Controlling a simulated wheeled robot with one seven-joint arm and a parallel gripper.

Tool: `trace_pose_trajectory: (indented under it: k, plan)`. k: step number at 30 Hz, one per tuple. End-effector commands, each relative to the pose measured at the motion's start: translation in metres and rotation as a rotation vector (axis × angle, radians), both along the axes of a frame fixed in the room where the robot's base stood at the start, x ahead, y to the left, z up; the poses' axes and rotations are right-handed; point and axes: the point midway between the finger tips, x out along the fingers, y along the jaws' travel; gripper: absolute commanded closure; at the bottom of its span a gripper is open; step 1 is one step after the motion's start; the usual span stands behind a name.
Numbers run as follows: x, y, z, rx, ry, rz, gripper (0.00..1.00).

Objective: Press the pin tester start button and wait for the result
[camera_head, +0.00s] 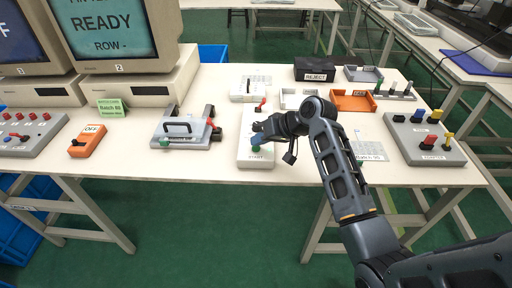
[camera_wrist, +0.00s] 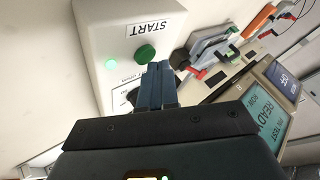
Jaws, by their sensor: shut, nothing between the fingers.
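The pin tester start box (camera_head: 246,152) is a pale box on the bench with a START label at its near end. It fills the upper left of the wrist view (camera_wrist: 100,40). Its round green start button (camera_wrist: 144,54) is beside the START label, just past my fingertips. My gripper (camera_wrist: 160,72) is shut and empty, its blue-grey fingers close to the button; I cannot tell whether they touch. In the head view my gripper (camera_head: 258,138) is over the box. The monitor (camera_head: 112,32) reads "READY" and "ROW -".
A grey fixture with a black handle (camera_head: 186,127) is left of the box, and an orange switch box (camera_head: 86,141) is farther left. A black REJECT bin (camera_head: 315,69) and an orange tray (camera_head: 352,101) are behind. A plug panel (camera_head: 425,138) is at the right.

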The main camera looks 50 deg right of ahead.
Motion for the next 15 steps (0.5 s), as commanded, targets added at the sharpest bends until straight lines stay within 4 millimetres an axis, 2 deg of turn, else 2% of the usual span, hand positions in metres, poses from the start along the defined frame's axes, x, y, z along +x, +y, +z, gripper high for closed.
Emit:
trace_pose_trajectory:
  k: [15]
  plan:
    - [0.0001,0.0005,-0.0057,0.000,0.001,0.001,1.00]
